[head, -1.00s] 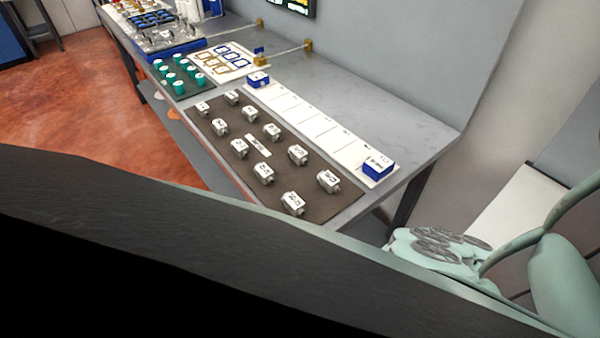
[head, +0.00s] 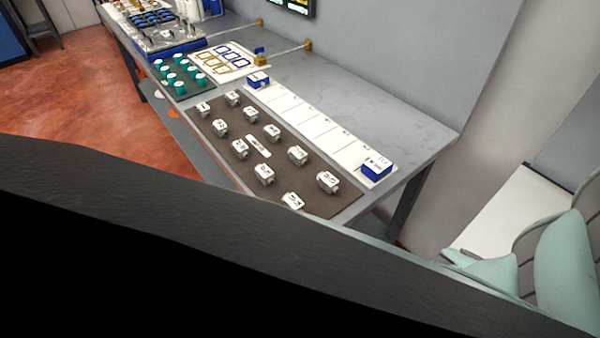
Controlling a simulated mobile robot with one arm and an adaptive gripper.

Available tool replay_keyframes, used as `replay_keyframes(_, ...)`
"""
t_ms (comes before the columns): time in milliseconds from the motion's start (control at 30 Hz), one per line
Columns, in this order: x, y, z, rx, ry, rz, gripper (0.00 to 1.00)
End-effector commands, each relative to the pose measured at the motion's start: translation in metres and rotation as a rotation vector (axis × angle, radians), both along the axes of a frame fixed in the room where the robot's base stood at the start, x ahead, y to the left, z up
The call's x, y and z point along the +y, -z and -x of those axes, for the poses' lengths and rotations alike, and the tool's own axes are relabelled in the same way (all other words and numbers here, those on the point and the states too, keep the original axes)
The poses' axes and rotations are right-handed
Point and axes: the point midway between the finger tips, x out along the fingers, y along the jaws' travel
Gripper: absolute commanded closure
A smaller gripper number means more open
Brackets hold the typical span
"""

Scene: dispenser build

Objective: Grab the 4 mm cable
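I cannot pick out a cable labelled 4 mm in the head view. Two thin pale lines run across the back of the grey table (head: 405,118), each ending at a small brass-coloured block, one at the far end (head: 260,22) and one nearer (head: 308,46). I cannot tell whether they are cables or rods. My gripper is out of view, so its state is hidden. A large dark shape, which looks like part of my own body, covers the lower part of the view.
A dark mat (head: 315,195) holds several white labelled blocks. A white strip (head: 318,128) carries a blue-and-white box (head: 377,168) at its near end. Teal-capped pieces stand on another mat (head: 187,92). Bare tabletop lies right of the strip.

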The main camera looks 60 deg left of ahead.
Motion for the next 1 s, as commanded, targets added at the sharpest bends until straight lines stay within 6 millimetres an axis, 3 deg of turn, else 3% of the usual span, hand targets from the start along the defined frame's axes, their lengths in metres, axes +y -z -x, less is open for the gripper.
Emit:
replay_keyframes(333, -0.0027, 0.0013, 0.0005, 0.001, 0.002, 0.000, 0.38)
replay_keyframes(900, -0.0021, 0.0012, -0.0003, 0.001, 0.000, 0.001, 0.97)
replay_keyframes(1000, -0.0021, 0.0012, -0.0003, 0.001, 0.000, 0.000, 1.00)
